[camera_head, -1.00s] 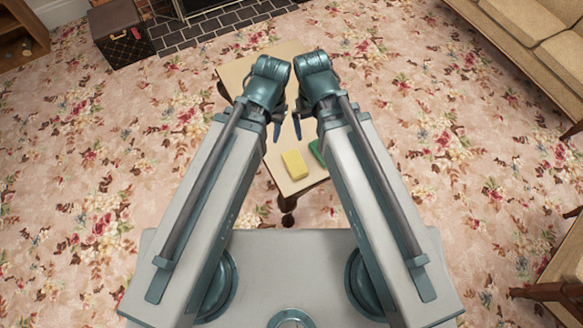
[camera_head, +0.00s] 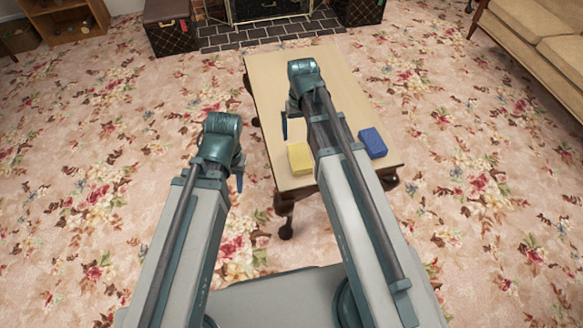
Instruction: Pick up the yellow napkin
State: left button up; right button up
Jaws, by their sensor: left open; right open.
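The yellow napkin (camera_head: 300,158), a small block-like yellow piece, lies on the near end of the wooden table (camera_head: 268,90). My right arm passes just to its right, close to its edge in the picture. My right gripper (camera_head: 285,126) points down over the table, beyond the napkin and a little to its left. It is open and seems empty. My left gripper (camera_head: 239,181) is open, left of the table's near corner over the carpet. Most of both grippers' fingers are hidden behind my wrists.
A blue block-like piece (camera_head: 373,142) lies on the table right of my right arm. Brown cases (camera_head: 172,28) stand near the fireplace hearth (camera_head: 265,33) at the back. A beige sofa (camera_head: 545,40) is at the upper right. Flowered carpet is open left of the table.

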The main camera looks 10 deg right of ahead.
jog(key=shift+f, duration=0.1)
jog(key=b, duration=0.9)
send_over(299, 156)
notch_tip(299, 156, down, 8)
jog(key=shift+s+f, duration=0.15)
jog(key=shift+f, duration=0.05)
notch_tip(299, 156, down, 5)
jog(key=b, duration=0.5)
jog(key=shift+f, duration=0.15)
jog(key=c, duration=1.1)
jog(key=shift+r, duration=0.2)
jog(key=shift+c, duration=0.2)
notch_tip(299, 156, up, 10)
jog(key=p, duration=1)
